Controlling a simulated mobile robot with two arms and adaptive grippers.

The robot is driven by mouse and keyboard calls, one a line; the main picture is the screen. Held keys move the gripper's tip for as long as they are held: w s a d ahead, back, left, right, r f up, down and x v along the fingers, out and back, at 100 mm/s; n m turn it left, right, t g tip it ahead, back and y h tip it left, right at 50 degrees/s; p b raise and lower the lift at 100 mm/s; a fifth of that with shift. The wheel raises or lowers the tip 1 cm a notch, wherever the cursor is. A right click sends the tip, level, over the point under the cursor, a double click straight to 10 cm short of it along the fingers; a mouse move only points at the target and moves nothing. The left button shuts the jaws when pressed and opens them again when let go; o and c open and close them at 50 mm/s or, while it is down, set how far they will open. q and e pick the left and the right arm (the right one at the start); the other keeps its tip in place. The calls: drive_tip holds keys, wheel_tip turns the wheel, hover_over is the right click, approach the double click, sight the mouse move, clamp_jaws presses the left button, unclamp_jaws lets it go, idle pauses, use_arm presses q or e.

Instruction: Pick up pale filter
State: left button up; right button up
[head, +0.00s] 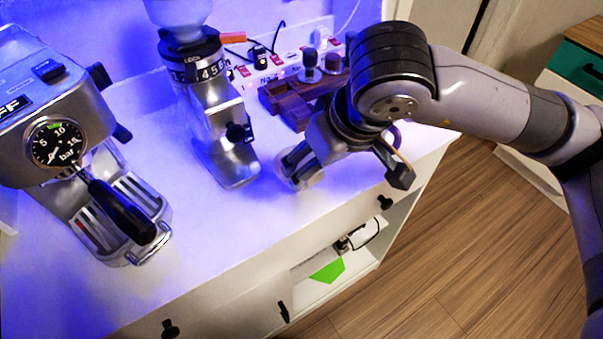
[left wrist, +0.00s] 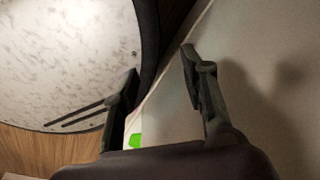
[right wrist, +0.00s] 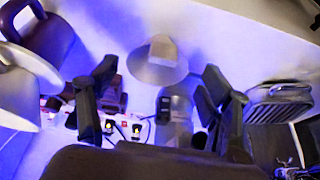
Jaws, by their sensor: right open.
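The pale filter (right wrist: 157,66) is a whitish cone-like piece on the white counter in the right wrist view. In the head view it shows as a pale shape (head: 310,177), partly covered by my right gripper (head: 297,168). In the right wrist view my right gripper (right wrist: 158,72) is open, with one finger on each side of the filter. I cannot tell whether either finger touches it. My left gripper (left wrist: 160,64) is open and empty in the left wrist view, and is outside the head view.
A grinder (head: 222,145) stands close left of my right gripper, and an espresso machine (head: 60,120) farther left. Wooden holder (head: 292,108) and power strip (head: 270,72) are behind. A brown mug (right wrist: 45,40) is near. My left gripper is near a round marbled top (left wrist: 65,60).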

sight(314, 183)
drive_tip(key=x, duration=0.1)
drive_tip(key=p+x, duration=0.1)
drive_tip(key=x, duration=0.2)
drive_tip(key=shift+s+f+p, duration=0.25)
drive_tip(key=shift+f+p, duration=0.05)
drive_tip(key=shift+f, duration=0.05)
drive_tip(key=shift+w+f, duration=0.1)
drive_tip(key=shift+f, duration=0.15)
use_arm(q)
drive_tip(key=shift+s+a+r, duration=0.1)
drive_tip(key=shift+s+r, duration=0.3)
drive_tip(key=shift+s, duration=0.25)
drive_tip(key=shift+s+r, duration=0.4)
drive_tip(key=shift+s, duration=0.2)
use_arm(e)
drive_tip(key=shift+c, duration=0.2)
drive_tip(key=c, duration=0.5)
use_arm(q)
drive_tip(key=shift+w, duration=0.4)
use_arm(e)
drive_tip(key=c, duration=0.6)
